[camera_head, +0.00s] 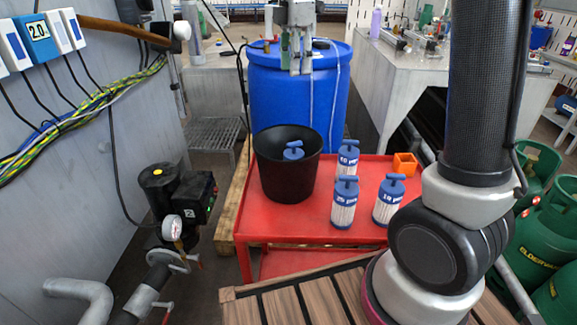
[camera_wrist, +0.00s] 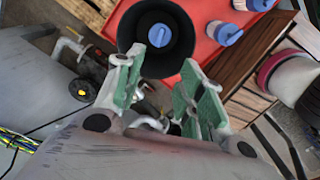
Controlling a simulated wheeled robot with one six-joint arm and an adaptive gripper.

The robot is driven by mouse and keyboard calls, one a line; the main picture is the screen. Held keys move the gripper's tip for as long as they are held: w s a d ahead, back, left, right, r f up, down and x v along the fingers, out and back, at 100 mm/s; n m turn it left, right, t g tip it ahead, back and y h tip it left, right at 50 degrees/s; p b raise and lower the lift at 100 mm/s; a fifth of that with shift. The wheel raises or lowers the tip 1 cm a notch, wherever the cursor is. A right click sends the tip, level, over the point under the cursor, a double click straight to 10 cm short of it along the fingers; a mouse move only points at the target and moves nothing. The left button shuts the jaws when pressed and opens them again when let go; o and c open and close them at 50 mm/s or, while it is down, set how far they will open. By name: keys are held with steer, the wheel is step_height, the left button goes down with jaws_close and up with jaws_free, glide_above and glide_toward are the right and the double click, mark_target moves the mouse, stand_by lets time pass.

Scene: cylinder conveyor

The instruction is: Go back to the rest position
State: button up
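My gripper (camera_head: 300,70) hangs high in the head view, in front of the blue barrel and above the black bucket (camera_head: 272,180). The wrist view shows its two green-padded fingers (camera_wrist: 163,68) spread apart with nothing between them. One blue-topped cylinder (camera_head: 293,151) is inside the bucket; only its upper part shows. It also shows in the wrist view (camera_wrist: 160,36), beyond the fingertips. Three white cylinders with blue handles stand upright to the right of the bucket: a rear one (camera_head: 347,160), a front one (camera_head: 344,204) and a right one (camera_head: 389,201).
The bucket and cylinders stand on a red cart (camera_head: 285,226), with an orange box (camera_head: 405,163) at its right. A blue barrel (camera_head: 330,95) stands behind. A pump with a gauge (camera_head: 173,229) is at left, green gas bottles (camera_head: 548,235) at right. A grey bench (camera_head: 390,75) is behind right.

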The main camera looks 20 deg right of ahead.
steer(key=s+d+f+m+t, duration=0.1)
steer(key=s+d+m, duration=0.4)
steer(key=s, duration=0.3)
steer(key=s+d+f+m+t, duration=0.1)
steer(key=s+d+m+t, duration=0.1)
steer(key=s+d+m, duration=0.3)
steer(key=s+d+f+m+t, duration=0.1)
steer(key=s+d+m, duration=0.3)
steer(key=s+m, duration=0.5)
steer(key=s, duration=0.4)
steer(key=shift+s+d+f+m, duration=0.25)
steer(key=shift+d+f+m, duration=0.05)
steer(key=shift+d+f, duration=0.1)
